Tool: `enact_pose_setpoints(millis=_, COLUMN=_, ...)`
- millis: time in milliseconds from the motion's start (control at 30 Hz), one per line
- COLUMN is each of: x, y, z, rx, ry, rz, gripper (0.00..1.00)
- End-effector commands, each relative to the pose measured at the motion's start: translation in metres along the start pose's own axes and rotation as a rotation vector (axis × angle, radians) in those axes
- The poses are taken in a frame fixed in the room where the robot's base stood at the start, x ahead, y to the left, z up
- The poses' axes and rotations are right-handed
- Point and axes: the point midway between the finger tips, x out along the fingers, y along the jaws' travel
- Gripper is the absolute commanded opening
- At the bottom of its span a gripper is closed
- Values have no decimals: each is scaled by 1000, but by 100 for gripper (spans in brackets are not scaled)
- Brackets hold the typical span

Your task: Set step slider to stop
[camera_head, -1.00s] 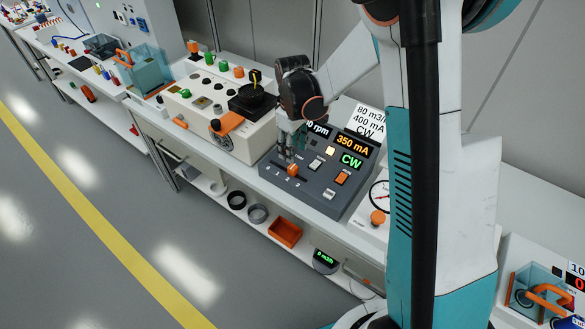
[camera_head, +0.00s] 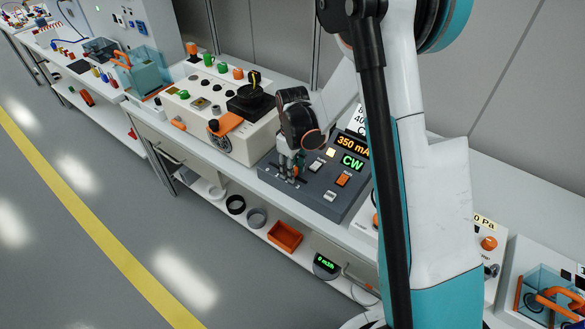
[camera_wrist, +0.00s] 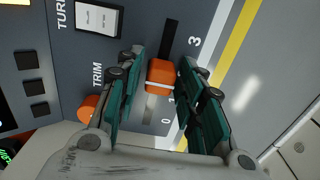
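The step slider's orange knob (camera_wrist: 160,77) sits in a dark slot on the grey control panel (camera_wrist: 70,60). Marks 0, 1 and 3 show beside the slot; the knob is between 1 and 3, where any mark is hidden by my finger. My gripper (camera_wrist: 157,84) is open, its teal fingers on both sides of the knob. A gap shows on the left; the right finger is very close, and contact is unclear. In the head view, my gripper (camera_head: 288,168) is down at the panel's (camera_head: 322,196) left part and mostly hides the knob.
An orange TRIM knob (camera_wrist: 88,108) is just left of my left finger. A white rocker switch (camera_wrist: 98,18) is farther up. A beige machine (camera_head: 215,115) stands left of the panel. The panel's display reads CW (camera_head: 352,161).

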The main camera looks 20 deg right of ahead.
Motion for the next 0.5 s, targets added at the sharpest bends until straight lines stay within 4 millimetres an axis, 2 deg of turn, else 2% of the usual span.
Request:
enact_pose_setpoints(millis=33, x=0, y=0, z=0, rx=0, ry=0, rz=0, gripper=16)
enact_pose_setpoints(millis=100, x=0, y=0, z=0, rx=0, ry=0, rz=0, gripper=0)
enact_pose_setpoints(millis=267, x=0, y=0, z=-1, rx=0, ry=0, rz=0, gripper=0)
enact_pose_setpoints(millis=333, x=0, y=0, z=-7, rx=-1, ry=0, rz=0, gripper=0)
enact_pose_setpoints(millis=500, x=0, y=0, z=-44, rx=-3, ry=0, rz=0, gripper=0)
